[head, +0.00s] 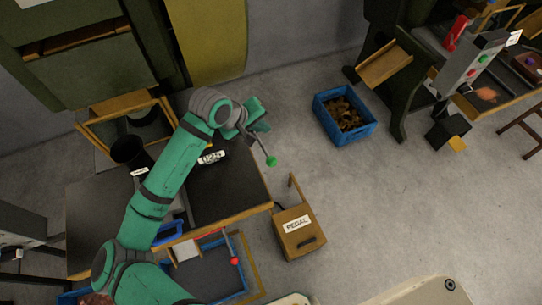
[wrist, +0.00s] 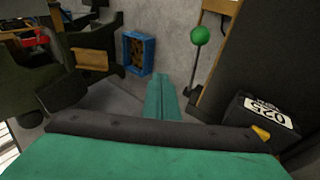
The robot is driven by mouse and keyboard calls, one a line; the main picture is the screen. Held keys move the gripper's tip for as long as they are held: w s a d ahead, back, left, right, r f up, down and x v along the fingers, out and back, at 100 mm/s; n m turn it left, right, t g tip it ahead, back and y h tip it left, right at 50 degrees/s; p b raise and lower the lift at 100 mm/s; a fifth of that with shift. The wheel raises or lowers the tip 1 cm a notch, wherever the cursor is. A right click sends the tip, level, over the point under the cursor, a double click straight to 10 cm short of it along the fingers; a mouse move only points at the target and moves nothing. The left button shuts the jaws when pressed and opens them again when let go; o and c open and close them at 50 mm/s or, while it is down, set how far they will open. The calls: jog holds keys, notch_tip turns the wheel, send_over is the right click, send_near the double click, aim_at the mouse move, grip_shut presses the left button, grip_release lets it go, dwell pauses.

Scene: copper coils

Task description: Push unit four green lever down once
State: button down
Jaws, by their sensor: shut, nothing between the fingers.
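The green lever is a thin rod with a green ball knob (head: 271,161) at its end, beside the right edge of the dark bench. The knob also shows in the wrist view (wrist: 201,35), at upper right, with its rod running down beside the bench edge. My gripper (head: 260,120) is above the bench's far right corner, behind the knob in the head view. In the wrist view my gripper (wrist: 160,84) is shut and empty, apart from the knob and left of its rod. The lever's base is partly hidden by my arm in the head view.
A labelled black box (head: 212,157) sits on the bench (head: 235,190). A red-knobbed lever (head: 235,261) is at the bench front. A wooden pedal box (head: 296,232) and a blue crate (head: 345,115) stand on the floor. Open floor lies to the right.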

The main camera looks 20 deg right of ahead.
send_over(268, 157)
jog(key=shift+w+a+f, duration=0.1)
jog(key=shift+w+f, duration=0.05)
jog(key=shift+f, duration=4)
jog(key=shift+f, duration=0.1)
jog(key=shift+f, duration=0.3)
